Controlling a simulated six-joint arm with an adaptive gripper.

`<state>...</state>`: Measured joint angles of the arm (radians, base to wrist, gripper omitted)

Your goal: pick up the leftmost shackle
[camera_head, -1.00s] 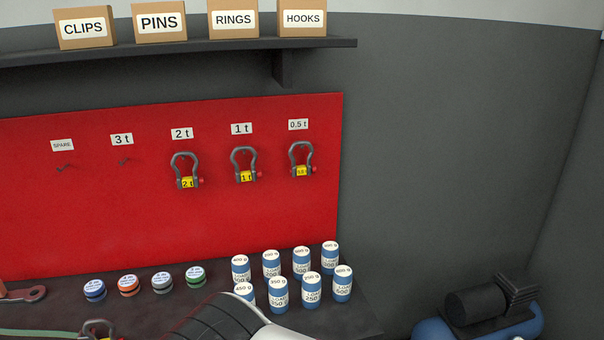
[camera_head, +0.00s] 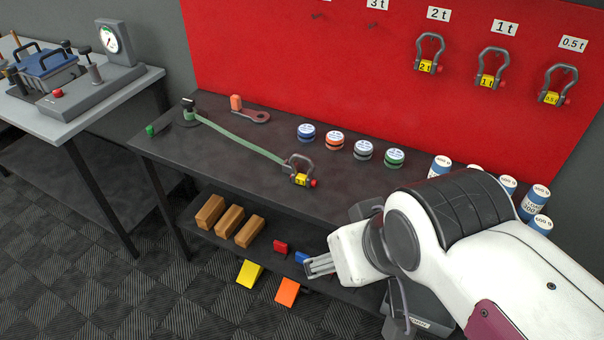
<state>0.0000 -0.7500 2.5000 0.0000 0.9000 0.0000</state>
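Several shackles with yellow tags and red pin ends are in view. The leftmost shackle (camera_head: 300,171) lies on the dark bench at the right end of a green strap (camera_head: 240,137), its bow toward the back; its tag is too small to read. A 2 t shackle (camera_head: 429,54), a 1 t shackle (camera_head: 490,68) and a 0.5 t shackle (camera_head: 555,86) hang on the red board. My gripper (camera_head: 319,265) shows small grey fingers in front of the bench, apart from every shackle and lower in the picture than the leftmost one. Its opening is unclear.
Behind stand several round tins (camera_head: 335,140); blue-and-white cylinders (camera_head: 440,167) stand at right, partly behind my arm. Wooden blocks (camera_head: 210,211) are on the lower shelf. A grey table (camera_head: 125,85) stands left.

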